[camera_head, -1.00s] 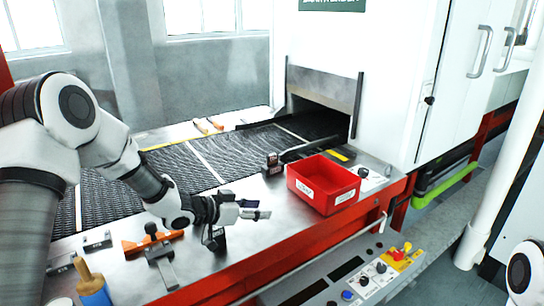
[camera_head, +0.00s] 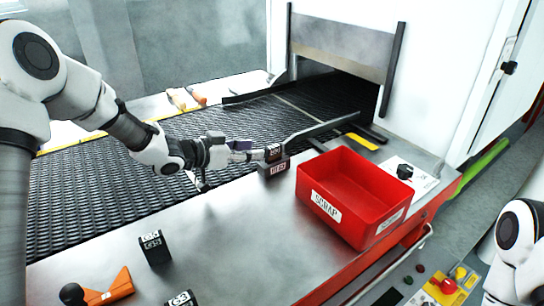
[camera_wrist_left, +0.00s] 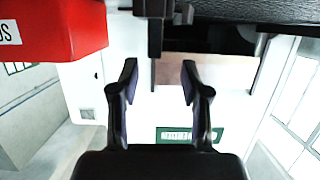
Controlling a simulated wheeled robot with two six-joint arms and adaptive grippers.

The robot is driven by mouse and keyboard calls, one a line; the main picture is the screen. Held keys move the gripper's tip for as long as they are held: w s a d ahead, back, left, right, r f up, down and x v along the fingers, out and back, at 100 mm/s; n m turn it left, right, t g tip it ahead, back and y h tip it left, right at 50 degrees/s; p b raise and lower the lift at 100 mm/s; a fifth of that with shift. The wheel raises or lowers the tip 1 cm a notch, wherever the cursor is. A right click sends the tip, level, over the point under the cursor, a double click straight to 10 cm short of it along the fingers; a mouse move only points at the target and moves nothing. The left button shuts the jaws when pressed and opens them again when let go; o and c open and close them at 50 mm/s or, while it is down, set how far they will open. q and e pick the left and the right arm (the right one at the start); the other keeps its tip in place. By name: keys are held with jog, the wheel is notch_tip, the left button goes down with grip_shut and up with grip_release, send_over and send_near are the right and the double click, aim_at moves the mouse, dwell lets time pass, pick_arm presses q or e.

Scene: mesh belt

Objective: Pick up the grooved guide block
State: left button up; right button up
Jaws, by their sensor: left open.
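A dark block with white-marked labels (camera_head: 276,161) stands at the belt's near edge, left of the red bin; it looks stepped, and I take it for the grooved guide block, though its groove is not clear. My left gripper (camera_head: 256,152) is level and reaches its left side; I cannot tell whether it touches. In the left wrist view the gripper (camera_wrist_left: 160,75) is open, with nothing between its fingertips. A dark piece (camera_wrist_left: 163,10) shows beyond them at the top, too cropped to name surely. My right gripper is out of view.
The red SCRAP bin (camera_head: 350,204) stands right of the block. Another dark labelled block (camera_head: 154,247) stands on the metal table (camera_head: 225,235), with an orange piece (camera_head: 112,288) near the front. The mesh belt (camera_head: 90,195) lies behind. The table's middle is clear.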

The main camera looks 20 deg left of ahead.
aim_at(270, 147)
pick_arm(q)
jog(key=x, duration=0.2)
jog(key=p+x, duration=0.1)
jog(key=x, duration=0.4)
jog(key=shift+d+r, duration=0.25)
jog(key=shift+d, duration=0.2)
jog(key=shift+s, duration=0.1)
jog(key=shift+c, duration=1.3)
grip_shut()
